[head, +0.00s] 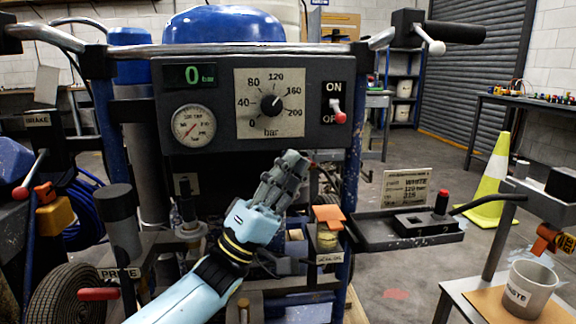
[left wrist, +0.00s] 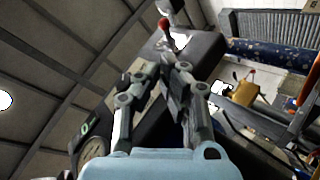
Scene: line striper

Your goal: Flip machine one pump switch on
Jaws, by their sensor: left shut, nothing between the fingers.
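The pump switch (head: 337,112) is a small lever with a red tip at the right end of the machine's dark control panel (head: 225,140). It sits between the ON and OFF labels, and its red tip points down over OFF. My left gripper (head: 292,163) is shut and empty, below and left of the switch, apart from it in the picture. In the left wrist view the red tip (left wrist: 164,24) shows beyond the shut fingers (left wrist: 163,72). My right gripper is not in view.
Left of the switch are the pressure dial (head: 271,103), a round gauge (head: 193,126) and a green display (head: 190,76) reading 0 bar. A handlebar (head: 240,49) runs above the panel. A black tray (head: 405,236) juts out at right, near a cup (head: 528,290) labelled WASTE.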

